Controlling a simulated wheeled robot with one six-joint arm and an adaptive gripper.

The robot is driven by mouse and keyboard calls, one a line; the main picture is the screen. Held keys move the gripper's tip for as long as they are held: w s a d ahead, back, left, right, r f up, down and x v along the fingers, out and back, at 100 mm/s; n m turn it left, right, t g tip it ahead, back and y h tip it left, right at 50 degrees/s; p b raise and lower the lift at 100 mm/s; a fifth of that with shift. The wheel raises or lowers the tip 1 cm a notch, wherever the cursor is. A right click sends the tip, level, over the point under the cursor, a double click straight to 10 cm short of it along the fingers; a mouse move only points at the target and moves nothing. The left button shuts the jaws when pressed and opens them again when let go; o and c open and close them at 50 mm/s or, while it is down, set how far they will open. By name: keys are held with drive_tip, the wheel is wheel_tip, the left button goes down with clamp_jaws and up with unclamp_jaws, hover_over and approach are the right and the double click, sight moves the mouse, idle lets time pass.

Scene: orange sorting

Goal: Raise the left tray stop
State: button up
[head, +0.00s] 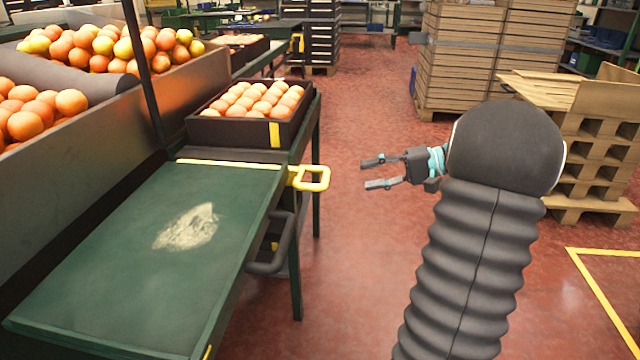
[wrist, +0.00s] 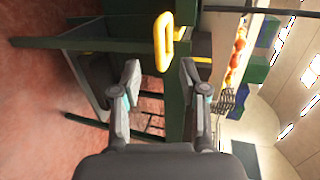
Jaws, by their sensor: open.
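The tray stop shows as a yellow loop handle (head: 313,178) sticking out from the right edge of the green table, in line with a low yellow strip (head: 230,164) across the table top. My gripper (head: 370,174) is open and empty, a short way to the right of the handle, with its fingers pointing at it. In the wrist view the yellow handle (wrist: 163,42) stands upright in the picture, ahead of and roughly between my open fingertips (wrist: 160,68). The handle and fingers look apart.
A black crate of oranges (head: 250,112) stands just behind the strip on the green table (head: 120,270). A dark rail handle (head: 275,245) sticks out below the table edge. Bins of oranges are at left; wooden crates (head: 460,60) and pallets at right. The red floor between is clear.

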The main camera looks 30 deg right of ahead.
sight(325, 176)
drive_tip(key=shift+t, duration=0.5)
drive_tip(key=x, duration=0.7)
drive_tip(key=w+d+b+x, duration=0.1)
drive_tip(key=x, duration=0.3)
drive_tip(key=shift+w+a+f, duration=0.2)
drive_tip(key=shift+f, duration=0.2)
drive_tip(key=shift+c, duration=0.2)
clamp_jaws()
